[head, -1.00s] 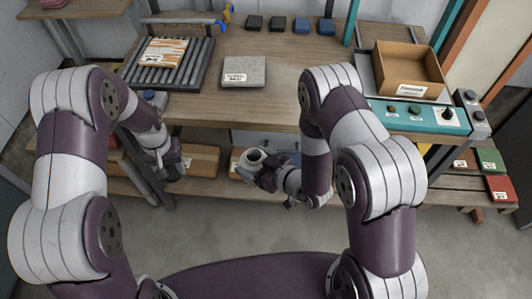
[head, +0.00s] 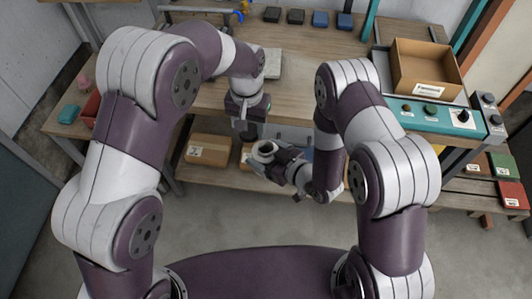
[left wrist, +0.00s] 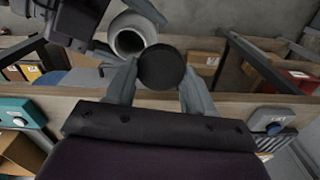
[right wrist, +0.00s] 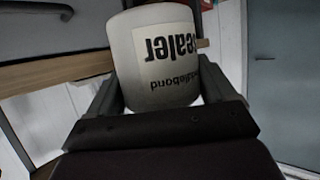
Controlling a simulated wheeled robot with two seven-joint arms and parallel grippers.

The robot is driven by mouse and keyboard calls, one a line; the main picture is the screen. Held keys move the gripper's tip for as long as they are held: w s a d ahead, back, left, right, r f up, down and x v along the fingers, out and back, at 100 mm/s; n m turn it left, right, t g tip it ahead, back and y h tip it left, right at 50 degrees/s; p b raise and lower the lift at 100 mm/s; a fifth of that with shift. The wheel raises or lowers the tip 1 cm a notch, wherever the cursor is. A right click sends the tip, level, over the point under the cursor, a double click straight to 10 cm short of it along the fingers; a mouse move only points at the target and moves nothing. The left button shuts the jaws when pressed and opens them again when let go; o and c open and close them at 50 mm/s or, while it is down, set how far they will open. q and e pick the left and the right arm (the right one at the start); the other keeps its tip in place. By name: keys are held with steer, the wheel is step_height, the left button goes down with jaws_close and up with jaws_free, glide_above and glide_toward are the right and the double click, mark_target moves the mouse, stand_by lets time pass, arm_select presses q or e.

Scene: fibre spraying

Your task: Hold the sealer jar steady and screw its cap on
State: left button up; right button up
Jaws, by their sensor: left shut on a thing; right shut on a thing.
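The white sealer jar (head: 264,151) stands roughly upright in my right gripper (head: 268,163), in front of the workbench. Its open mouth shows in the left wrist view (left wrist: 129,42), and its "sealer" label faces the right wrist camera (right wrist: 166,50). My left gripper (head: 247,130) points down above and slightly left of the jar in the head view. It is shut on the round black cap (left wrist: 161,68), held between its fingertips (left wrist: 160,80). In the left wrist view the cap lies beside the jar's mouth, not over it. The gap between them is hard to judge.
The workbench (head: 290,97) lies close behind both grippers, with a lower shelf holding cardboard boxes (head: 208,149) below. An open cardboard box (head: 425,68) and a teal control panel (head: 430,113) are at the right.

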mark_target(266, 146)
arm_select(q)
steer(key=shift+m, duration=0.5)
steer(key=d, duration=0.1)
steer(key=s+d+r, duration=0.1)
steer(key=d+r, duration=0.1)
steer(key=d, duration=0.1)
steer(key=shift+s+r, duration=0.2)
steer(key=shift+s, duration=0.15)
steer(key=shift+f, duration=0.1)
steer(key=shift+f, duration=1.95)
steer(key=shift+f, duration=0.9)
steer(key=shift+f, duration=0.25)
steer(key=shift+f, duration=0.4)
arm_select(e)
steer(key=shift+r, duration=0.1)
